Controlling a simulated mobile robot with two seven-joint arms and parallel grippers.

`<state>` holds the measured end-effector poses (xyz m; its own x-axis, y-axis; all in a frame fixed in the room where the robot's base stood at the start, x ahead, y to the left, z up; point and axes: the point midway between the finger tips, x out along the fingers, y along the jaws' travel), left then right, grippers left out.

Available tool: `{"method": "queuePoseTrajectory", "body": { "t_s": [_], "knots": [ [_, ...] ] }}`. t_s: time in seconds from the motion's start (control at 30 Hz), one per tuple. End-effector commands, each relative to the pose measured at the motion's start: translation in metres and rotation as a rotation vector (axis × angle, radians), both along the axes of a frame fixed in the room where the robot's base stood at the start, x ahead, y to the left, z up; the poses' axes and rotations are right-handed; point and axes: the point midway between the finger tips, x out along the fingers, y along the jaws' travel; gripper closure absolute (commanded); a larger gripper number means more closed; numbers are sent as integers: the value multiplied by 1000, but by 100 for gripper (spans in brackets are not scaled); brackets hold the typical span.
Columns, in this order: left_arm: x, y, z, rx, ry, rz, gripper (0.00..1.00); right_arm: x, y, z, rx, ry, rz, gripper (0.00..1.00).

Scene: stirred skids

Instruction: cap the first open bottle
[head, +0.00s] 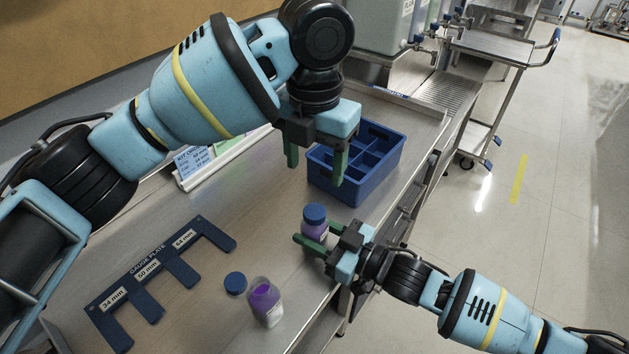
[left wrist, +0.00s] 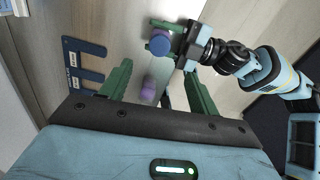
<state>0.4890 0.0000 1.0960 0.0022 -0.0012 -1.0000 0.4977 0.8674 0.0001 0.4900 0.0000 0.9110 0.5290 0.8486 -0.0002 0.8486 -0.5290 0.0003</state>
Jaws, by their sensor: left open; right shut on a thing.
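An uncapped clear bottle with purple contents (head: 265,300) stands on the steel bench in the head view. A loose blue cap (head: 235,283) lies on the bench just left of it. My right gripper (head: 312,240) is shut on a second purple bottle (head: 315,229), which has a blue cap (head: 315,214) on its top. That blue cap also shows in the left wrist view (left wrist: 160,44). My left gripper (head: 315,160) is open and empty, above the bench near the blue crate. A purple shape (left wrist: 148,90) shows between its fingers in the left wrist view; which bottle it is, I cannot tell.
A dark blue gauge plate (head: 150,275) with several slots lies on the left of the bench. A blue divided crate (head: 372,187) stands at the back right. A kit card (head: 193,165) stands at the rear. Bare bench lies between plate and crate.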

Motion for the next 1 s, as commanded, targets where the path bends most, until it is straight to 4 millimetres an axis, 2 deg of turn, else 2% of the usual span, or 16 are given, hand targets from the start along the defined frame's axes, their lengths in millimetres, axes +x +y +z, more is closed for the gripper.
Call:
{"method": "queuePoseTrajectory", "body": {
  "t_s": [0.2,0.5,0.53,0.6,0.73,1.0],
  "knots": [
    [0,0,18,0,1,0,39,0,0,-1,0,1,0,100],
    [0,0,19,1,2,0,39,0,0,-1,0,1,0,100],
    [0,0,19,1,2,0,39,0,0,-1,0,1,0,58],
    [0,0,19,0,1,0,39,0,0,-1,0,1,0,49],
    [0,0,19,0,1,0,39,0,0,-1,0,1,0,34],
    [0,0,19,0,1,0,39,-1,-1,0,0,0,0,34]
  ]
}}
